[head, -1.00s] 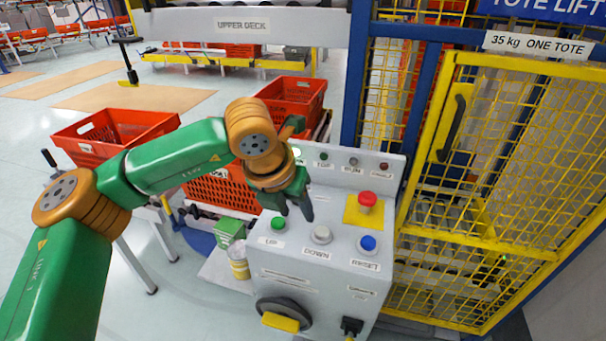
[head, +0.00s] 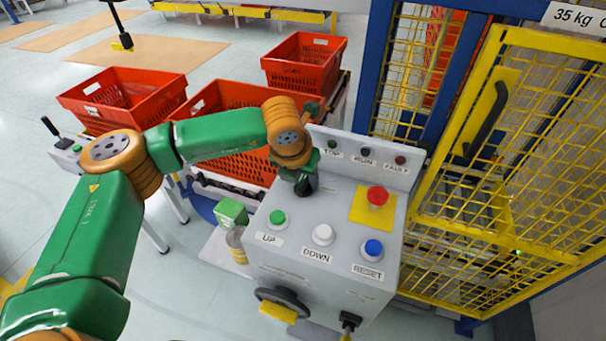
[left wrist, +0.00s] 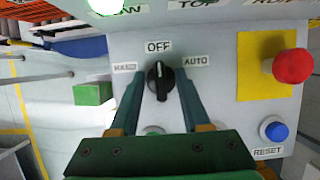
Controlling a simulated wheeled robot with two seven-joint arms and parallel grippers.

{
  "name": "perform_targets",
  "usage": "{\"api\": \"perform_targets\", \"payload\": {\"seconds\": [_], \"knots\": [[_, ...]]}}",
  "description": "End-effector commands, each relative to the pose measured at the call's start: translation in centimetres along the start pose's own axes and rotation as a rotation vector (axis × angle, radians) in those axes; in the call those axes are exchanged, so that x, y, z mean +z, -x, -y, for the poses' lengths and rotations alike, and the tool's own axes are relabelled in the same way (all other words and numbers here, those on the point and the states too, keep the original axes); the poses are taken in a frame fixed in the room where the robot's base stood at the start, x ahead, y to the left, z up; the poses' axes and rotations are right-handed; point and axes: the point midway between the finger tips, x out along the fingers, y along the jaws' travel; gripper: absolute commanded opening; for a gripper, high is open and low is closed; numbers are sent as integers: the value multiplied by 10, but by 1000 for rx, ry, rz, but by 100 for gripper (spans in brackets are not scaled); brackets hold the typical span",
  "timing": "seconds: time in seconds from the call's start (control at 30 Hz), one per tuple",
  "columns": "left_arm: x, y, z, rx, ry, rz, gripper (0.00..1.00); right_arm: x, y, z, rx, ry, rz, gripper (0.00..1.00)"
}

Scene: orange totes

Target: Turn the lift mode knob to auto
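The lift mode knob (left wrist: 159,84) is black and sits on the grey console between the labels HAND, OFF and AUTO. Its pointer is upright, toward OFF (left wrist: 158,46). The AUTO label (left wrist: 196,61) is to the right of the knob. My left gripper (left wrist: 160,88) is open, with one finger on each side of the knob and a gap visible on both sides. In the head view my left gripper (head: 304,186) is low over the console top, behind the UP and DOWN buttons, and largely hides the knob. My right gripper is not in view.
The console carries a green UP button (head: 277,218), white DOWN button (head: 323,234), blue RESET button (head: 373,248) and red mushroom button (head: 377,197). A lamp panel (head: 365,155) rises behind. Orange totes (head: 232,97) stand left; a yellow mesh gate (head: 520,140) stands right.

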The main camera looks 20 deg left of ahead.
Motion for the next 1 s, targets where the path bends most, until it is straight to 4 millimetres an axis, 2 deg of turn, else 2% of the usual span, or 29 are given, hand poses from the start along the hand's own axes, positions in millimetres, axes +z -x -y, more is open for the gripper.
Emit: {"api": "perform_targets", "payload": {"seconds": [0.03, 0.17, 0.57, 1.0], "knots": [[0, 0, 0, 0, 0, 0, 34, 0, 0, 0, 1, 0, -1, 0], [0, 0, 0, 0, 0, 0, 0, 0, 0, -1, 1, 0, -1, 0], [0, -1, 0, -14, -30, 1, 0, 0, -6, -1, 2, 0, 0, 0], [0, -3, -2, -135, -319, 2, 0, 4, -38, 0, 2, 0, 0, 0]]}}
